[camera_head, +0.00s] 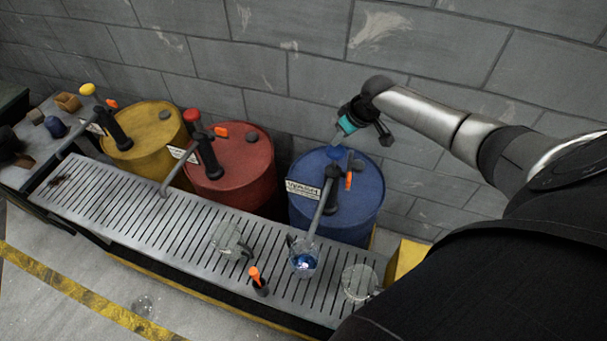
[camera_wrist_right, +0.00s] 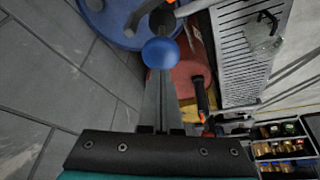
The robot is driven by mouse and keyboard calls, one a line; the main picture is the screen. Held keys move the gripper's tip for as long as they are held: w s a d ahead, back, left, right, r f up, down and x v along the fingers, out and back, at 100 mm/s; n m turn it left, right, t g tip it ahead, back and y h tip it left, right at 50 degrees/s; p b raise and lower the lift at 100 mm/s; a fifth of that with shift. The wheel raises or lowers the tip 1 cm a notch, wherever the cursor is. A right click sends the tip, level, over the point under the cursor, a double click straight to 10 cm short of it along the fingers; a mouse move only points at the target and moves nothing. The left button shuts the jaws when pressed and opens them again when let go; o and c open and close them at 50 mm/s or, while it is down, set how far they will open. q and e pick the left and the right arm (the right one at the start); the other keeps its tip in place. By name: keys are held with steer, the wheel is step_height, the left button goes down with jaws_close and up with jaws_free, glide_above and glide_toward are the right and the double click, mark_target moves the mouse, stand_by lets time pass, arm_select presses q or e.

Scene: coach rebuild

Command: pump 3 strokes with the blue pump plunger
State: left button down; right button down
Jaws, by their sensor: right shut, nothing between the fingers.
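The blue drum (camera_head: 362,212) stands against the wall with a pump and a "WASH" label on it. The blue pump plunger knob (camera_head: 338,153) is low, near the drum top; it also shows in the right wrist view (camera_wrist_right: 161,53). My right gripper (camera_head: 338,138) is shut and empty, pointing down with its fingertips at the knob; I cannot tell whether they touch. In the right wrist view the closed fingers (camera_wrist_right: 161,90) end at the knob. The pump's spout (camera_head: 318,213) reaches over a clear jug (camera_head: 303,262) with blue liquid in it. My left gripper is out of view.
A red drum (camera_head: 245,172) and a yellow drum (camera_head: 155,133) with pumps stand to the left. Other clear jugs (camera_head: 228,240) (camera_head: 358,282) and an orange-topped item (camera_head: 256,277) stand on the slatted bench (camera_head: 185,235). The grey block wall (camera_head: 280,70) is close behind my right arm.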

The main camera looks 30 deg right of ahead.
mark_target(340, 154)
steer(key=shift+f, duration=0.2)
stand_by(0.4)
steer(key=shift+s+f+b, duration=0.15)
steer(key=shift+f+b, duration=2.2)
steer(key=shift+f, duration=1.05)
steer(key=shift+s+a, duration=0.1)
steer(key=shift+r+p, duration=2.35)
steer(key=shift+r, duration=0.2)
steer(key=shift+w+r, duration=0.2)
steer(key=shift+r, duration=0.8)
steer(key=shift+r, duration=0.15)
